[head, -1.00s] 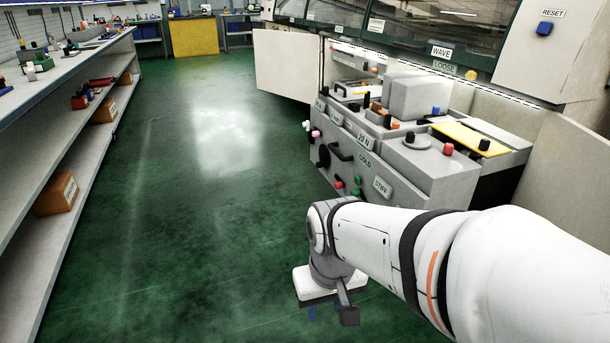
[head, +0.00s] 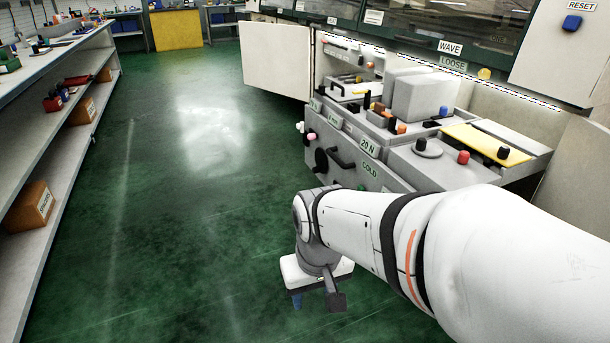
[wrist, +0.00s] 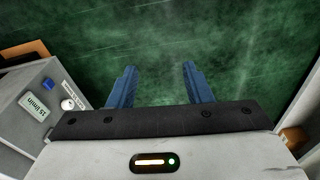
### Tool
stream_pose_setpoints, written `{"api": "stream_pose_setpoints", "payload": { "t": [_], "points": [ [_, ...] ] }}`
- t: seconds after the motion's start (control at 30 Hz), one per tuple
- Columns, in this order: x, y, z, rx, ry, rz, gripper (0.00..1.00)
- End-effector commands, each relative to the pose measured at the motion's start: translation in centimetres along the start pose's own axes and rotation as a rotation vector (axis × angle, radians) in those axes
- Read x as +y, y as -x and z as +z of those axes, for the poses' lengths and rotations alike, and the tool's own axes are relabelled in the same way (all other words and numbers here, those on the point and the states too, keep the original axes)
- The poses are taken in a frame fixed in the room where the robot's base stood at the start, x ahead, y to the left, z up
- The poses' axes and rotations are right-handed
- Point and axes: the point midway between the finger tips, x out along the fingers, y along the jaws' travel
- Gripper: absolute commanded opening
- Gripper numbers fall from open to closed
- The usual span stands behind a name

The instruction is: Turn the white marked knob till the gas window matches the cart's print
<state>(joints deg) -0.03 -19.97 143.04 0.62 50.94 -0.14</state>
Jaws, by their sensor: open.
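My gripper (wrist: 159,70) is open and empty in the wrist view, its two blue fingers apart over the green floor. In the head view it hangs low, with a blue finger (head: 296,300) showing below the white wrist. A white round knob (wrist: 67,104) sits on a grey unit at the left of the wrist view, apart from the fingers. A label (wrist: 35,107) reading "15 l/min" is beside it. A small white knob (head: 300,127) also shows on the machine's left end in the head view; its mark is too small to see. I cannot make out the gas window.
The grey soldering machine (head: 400,170) stands at the right, with labels "20 N" and "COLD", a black handle and an open white door (head: 275,62). A shelf (head: 60,140) with boxes runs along the left. The green floor between is clear. A blue button (wrist: 48,84) is near the white knob.

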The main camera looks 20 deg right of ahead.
Motion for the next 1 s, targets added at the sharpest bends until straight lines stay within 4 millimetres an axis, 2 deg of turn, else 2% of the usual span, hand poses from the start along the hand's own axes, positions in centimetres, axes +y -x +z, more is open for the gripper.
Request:
{"api": "stream_pose_setpoints", "payload": {
  "t": [0.07,0.17,0.33,0.4,0.47,0.5,0.6,0.7,0.83,0.93,1.0],
  "points": [
    [-0.2,-0.1,-1.5,0.024,-0.015,-0.016,0.52],
    [-1.4,-0.7,-5.2,0.093,-0.053,-0.057,0.59],
    [-1.5,-2.6,-15.2,0.286,-0.204,-0.127,0.59],
    [-0.9,-3.6,-19.4,0.374,-0.282,-0.139,0.59],
    [0.0,-4.6,-22.8,0.449,-0.353,-0.138,0.59],
    [0.8,-5.4,-24.9,0.498,-0.401,-0.132,0.59],
    [3.4,-7.5,-29.6,0.617,-0.519,-0.097,0.59],
    [6.7,-10.0,-33.1,0.729,-0.643,-0.028,0.59],
    [11.6,-13.6,-35.9,0.866,-0.797,0.101,0.59],
    [15.5,-16.5,-36.4,0.959,-0.904,0.235,0.59],
    [18.2,-18.5,-36.0,1.018,-0.970,0.345,0.59]
  ]
}}
